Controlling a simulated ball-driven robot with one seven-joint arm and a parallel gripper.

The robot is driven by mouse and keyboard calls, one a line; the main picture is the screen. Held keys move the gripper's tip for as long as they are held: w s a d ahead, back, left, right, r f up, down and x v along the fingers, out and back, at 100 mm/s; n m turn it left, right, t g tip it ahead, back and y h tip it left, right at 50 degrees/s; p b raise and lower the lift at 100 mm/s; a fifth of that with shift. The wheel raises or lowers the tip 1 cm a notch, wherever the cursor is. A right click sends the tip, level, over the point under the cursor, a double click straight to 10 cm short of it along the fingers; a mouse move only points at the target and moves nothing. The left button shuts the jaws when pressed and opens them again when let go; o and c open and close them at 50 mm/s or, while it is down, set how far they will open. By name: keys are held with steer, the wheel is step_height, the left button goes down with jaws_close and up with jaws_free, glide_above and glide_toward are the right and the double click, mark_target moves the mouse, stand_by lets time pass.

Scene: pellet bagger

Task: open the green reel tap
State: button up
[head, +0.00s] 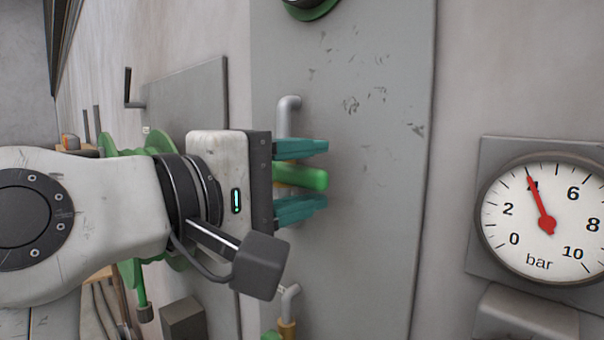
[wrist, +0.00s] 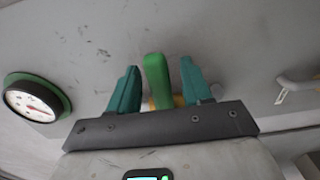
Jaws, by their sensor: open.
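The tap's green lever (head: 302,177) sticks out from a pipe fitting on the grey wall panel, pointing right in the head view. My gripper (head: 322,175) has its two teal fingers around it, one above and one below. In the wrist view the lever (wrist: 157,82) stands between the open fingers (wrist: 160,85), with a visible gap on both sides. A bit of the brass body (wrist: 178,101) shows behind the lever. The rest of the tap body is hidden by my gripper. A grey pipe (head: 287,112) rises above it. A green hose reel (head: 130,142) is partly hidden behind my arm.
A pressure gauge (head: 540,215) with a red needle near 4 bar hangs at the right. Another brass fitting with a pipe (head: 288,305) sits below my gripper. The grey panel (head: 375,200) right of the lever is bare.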

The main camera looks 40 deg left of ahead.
steer(key=shift+c, duration=0.5)
jaws_close()
